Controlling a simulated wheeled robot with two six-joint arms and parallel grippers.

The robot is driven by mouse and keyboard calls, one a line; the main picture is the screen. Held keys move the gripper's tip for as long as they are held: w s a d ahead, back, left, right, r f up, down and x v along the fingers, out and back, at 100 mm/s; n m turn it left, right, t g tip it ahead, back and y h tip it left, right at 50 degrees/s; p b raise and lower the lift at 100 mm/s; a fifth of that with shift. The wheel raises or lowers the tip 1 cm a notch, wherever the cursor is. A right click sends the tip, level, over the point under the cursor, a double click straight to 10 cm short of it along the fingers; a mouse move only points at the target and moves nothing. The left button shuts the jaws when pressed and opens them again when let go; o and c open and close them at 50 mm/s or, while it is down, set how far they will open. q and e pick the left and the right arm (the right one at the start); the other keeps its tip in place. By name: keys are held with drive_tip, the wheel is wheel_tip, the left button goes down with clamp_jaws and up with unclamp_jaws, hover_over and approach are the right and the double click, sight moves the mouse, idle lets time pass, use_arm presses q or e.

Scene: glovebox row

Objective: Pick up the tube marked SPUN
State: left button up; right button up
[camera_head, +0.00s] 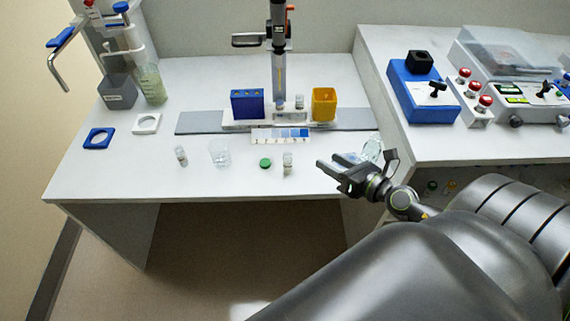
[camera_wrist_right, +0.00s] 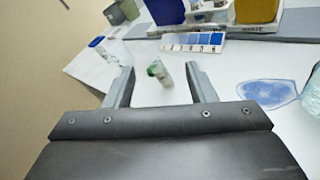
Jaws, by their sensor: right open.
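Small clear tubes with pale labels stand on the white bench: one (camera_head: 181,156) at the left, and one (camera_head: 287,163) near the front edge, beside a green cap (camera_head: 265,163). The writing on the labels is too small to read, so I cannot tell which is marked SPUN. My right gripper (camera_head: 333,163) is open and empty, to the right of the front tube and apart from it. In the right wrist view, that tube (camera_wrist_right: 165,77) and the green cap (camera_wrist_right: 153,69) appear between the fingers, beyond the tips. My left gripper is not in view.
Behind are a colour strip (camera_head: 281,135), a blue block (camera_head: 247,104), a yellow holder (camera_head: 324,104) and a vertical stand (camera_head: 279,50). A clear dish (camera_head: 373,150) lies near my right gripper. A raised counter (camera_head: 440,145) borders the right.

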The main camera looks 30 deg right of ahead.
sight(291, 164)
drive_tip(key=w+a+f+n+g, duration=0.1)
drive_tip(key=w+f+n, duration=0.1)
drive_tip(key=w, duration=0.1)
drive_tip(key=w+a+f+n+g+y, duration=0.1)
drive_tip(key=w+a+f+n, duration=0.1)
drive_tip(key=w+f, duration=0.1)
drive_tip(key=w+a+f+n+g, duration=0.1)
drive_tip(key=w+f, duration=0.2)
drive_tip(key=shift+w+a+n+p, duration=0.2)
drive_tip(key=shift+n+p, duration=0.1)
drive_tip(key=shift+n, duration=0.1)
drive_tip(key=shift+r+x, duration=0.2)
drive_tip(key=shift+x, duration=2.45)
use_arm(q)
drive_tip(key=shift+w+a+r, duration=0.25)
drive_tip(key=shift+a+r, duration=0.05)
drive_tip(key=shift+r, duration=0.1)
use_arm(e)
drive_tip(key=shift+c, duration=0.2)
drive_tip(key=c, duration=1)
drive_tip(key=shift+r, duration=0.1)
